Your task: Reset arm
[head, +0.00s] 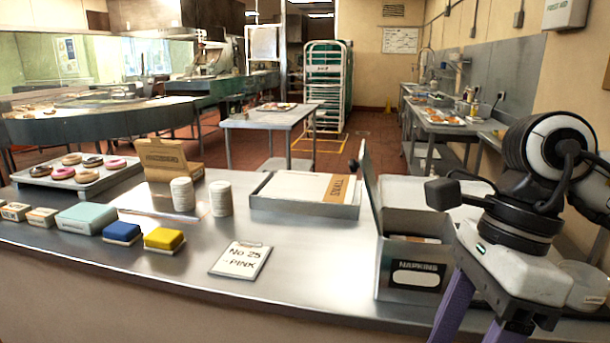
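My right arm comes in at the right side of the head view, above the counter's right end. Its gripper (478,332) points down, and its two purple fingers stand apart with a gap between them. The fingertips are cut off by the bottom edge, and I see nothing held in the visible part of the gap. My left arm and gripper are not in view.
A metal counter (320,265) fills the front. A napkin box (412,277) stands close left of my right gripper. A clipboard (240,259), sponges (164,240), stacked cups (220,198), a shallow tray (275,202) and a donut tray (99,186) lie further left. The counter's front middle is clear.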

